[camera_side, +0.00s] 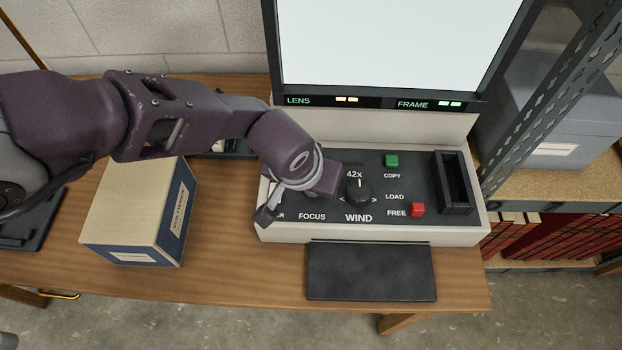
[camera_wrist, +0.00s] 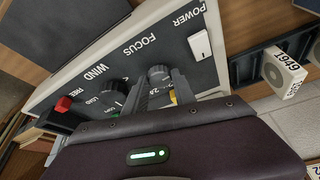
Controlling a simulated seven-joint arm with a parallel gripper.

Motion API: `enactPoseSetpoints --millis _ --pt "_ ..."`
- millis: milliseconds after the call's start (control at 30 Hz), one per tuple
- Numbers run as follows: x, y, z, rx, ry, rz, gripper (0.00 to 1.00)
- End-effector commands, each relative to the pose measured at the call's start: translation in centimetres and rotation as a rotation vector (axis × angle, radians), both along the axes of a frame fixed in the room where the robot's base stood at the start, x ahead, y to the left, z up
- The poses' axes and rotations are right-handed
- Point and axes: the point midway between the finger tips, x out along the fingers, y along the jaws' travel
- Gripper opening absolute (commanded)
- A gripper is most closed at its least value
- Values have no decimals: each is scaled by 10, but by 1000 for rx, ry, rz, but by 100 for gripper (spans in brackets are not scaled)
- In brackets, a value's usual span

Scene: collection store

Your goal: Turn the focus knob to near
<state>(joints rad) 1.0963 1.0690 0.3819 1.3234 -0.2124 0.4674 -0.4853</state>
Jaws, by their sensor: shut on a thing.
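The focus knob (camera_wrist: 159,73) is a dark round knob beside the FOCUS label on the machine's black control panel (camera_wrist: 126,69). In the wrist view its top shows between the two grey fingers of my gripper (camera_wrist: 160,85). The fingers are shut on its sides. In the side view my gripper (camera_side: 309,189) is over the panel just above the FOCUS label and hides most of the knob. I cannot make out which way the knob's mark points.
The wind knob (camera_side: 358,195) stands close right of my gripper, with a green copy button (camera_side: 391,160) and red free button (camera_side: 417,209) beyond. A white power switch (camera_wrist: 200,46) is on the panel's other side. A cream and blue box (camera_side: 135,210) stands left on the table.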

Motion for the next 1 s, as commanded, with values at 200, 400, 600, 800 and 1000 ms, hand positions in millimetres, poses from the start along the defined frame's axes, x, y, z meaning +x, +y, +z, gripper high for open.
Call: enactPoseSetpoints --millis 200,400,600,800,1000 --pt "-1 1 -2 3 4 32 0" --pt "-2 0 -2 3 4 37 0" --pt "-2 0 -2 4 5 36 0" --pt "-1 0 -1 3 3 35 53" --pt "-1 0 0 1 2 35 53"
